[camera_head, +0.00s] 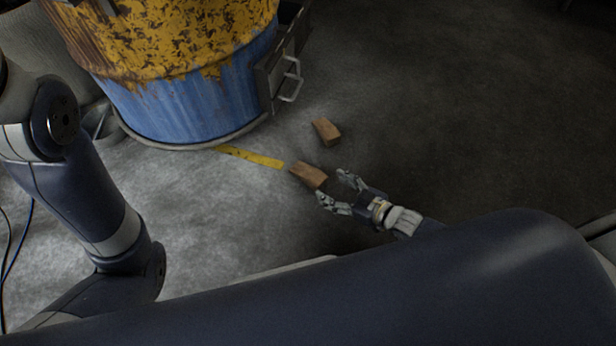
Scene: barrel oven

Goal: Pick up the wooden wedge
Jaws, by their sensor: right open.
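Two small brown wooden wedges lie on the grey floor to the right of the barrel. The nearer wooden wedge (308,175) is just left of my right gripper (331,187). The farther wooden wedge (326,131) lies a little beyond it, apart from the gripper. My right gripper is open, its fingers spread toward the nearer wedge, with one fingertip close to its right end. I cannot tell whether they touch. My left arm shows at the left, but its gripper is out of view.
The rusty yellow and blue barrel oven (190,105) stands at the upper left, with a metal handle (291,79) on its right side. A yellow strip (250,157) lies on the floor between the barrel and the nearer wedge. The floor at the upper right is clear.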

